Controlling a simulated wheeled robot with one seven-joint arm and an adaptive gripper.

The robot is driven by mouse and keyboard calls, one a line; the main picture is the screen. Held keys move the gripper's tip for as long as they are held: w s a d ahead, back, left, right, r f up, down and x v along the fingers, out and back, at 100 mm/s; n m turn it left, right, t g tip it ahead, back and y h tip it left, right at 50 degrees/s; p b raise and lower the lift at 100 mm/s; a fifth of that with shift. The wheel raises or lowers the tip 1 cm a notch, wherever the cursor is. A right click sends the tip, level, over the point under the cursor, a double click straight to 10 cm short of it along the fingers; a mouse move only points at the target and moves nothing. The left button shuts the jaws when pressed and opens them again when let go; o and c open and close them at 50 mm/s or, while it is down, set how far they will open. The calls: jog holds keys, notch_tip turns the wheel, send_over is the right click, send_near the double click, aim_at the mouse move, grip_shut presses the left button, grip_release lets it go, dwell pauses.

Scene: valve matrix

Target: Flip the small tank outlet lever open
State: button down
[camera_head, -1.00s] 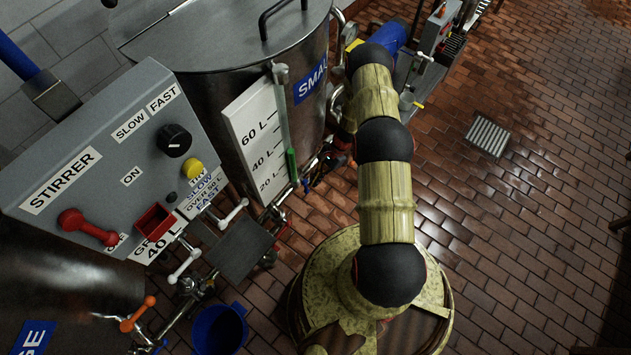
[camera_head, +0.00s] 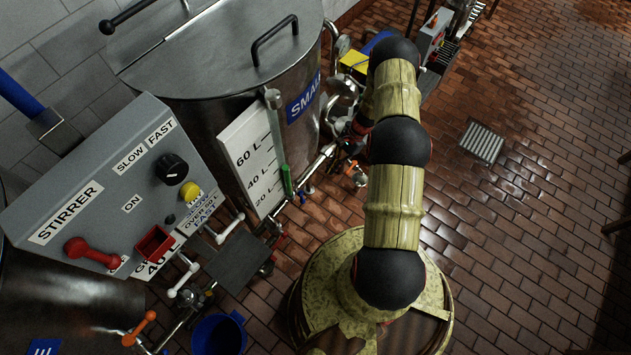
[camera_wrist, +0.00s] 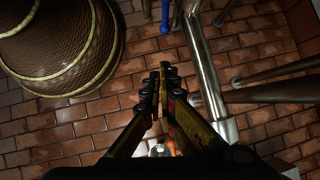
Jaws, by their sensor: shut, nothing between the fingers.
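The small tank (camera_head: 222,125) is a steel vessel with a lid and a blue "SMA…" label, at upper middle in the head view. Pipes and fittings (camera_head: 330,150) run along its lower right side. I cannot single out the outlet lever there for certain. A blue handle-like piece (camera_wrist: 165,14) shows at the top of the wrist view, beside a steel pipe (camera_wrist: 206,75). My gripper (camera_wrist: 164,72) is shut and empty in the wrist view, with its fingertips left of the pipe and below the blue piece, apart from both in the picture. My arm hides part of the pipework in the head view.
The grey stirrer panel (camera_head: 110,180) with a red lever (camera_head: 90,253) stands at left. A blue bucket (camera_head: 219,335) is on the floor below it. Brown pipes (camera_wrist: 270,82) cross the right of the wrist view. The brick floor (camera_head: 530,230) is open at right.

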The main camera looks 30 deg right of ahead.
aim_at(302, 198)
jog(key=s+d+n+g+h, duration=0.2)
jog(key=s+d+n, duration=0.15)
jog(key=s, duration=0.45)
jog(key=d+f+n+t+h+p, duration=0.25)
jog(key=d+n+h, duration=0.45)
jog(key=d, duration=0.5)
jog(key=w+a+r+n+t+y, duration=0.2)
jog(key=w+a+n+y, duration=0.15)
jog(key=a, duration=0.55)
jog(key=w+a+r+n+t+y, duration=0.25)
jog(key=a+n+y, duration=0.25)
jog(key=a, duration=0.4)
jog(key=w+a+f+b, duration=0.2)
jog(key=a+f+b, duration=0.2)
jog(key=a+f, duration=0.5)
jog(key=shift+w+a+f+g, duration=0.15)
jog(key=shift+a+f+g, duration=0.05)
jog(key=shift+g, duration=0.2)
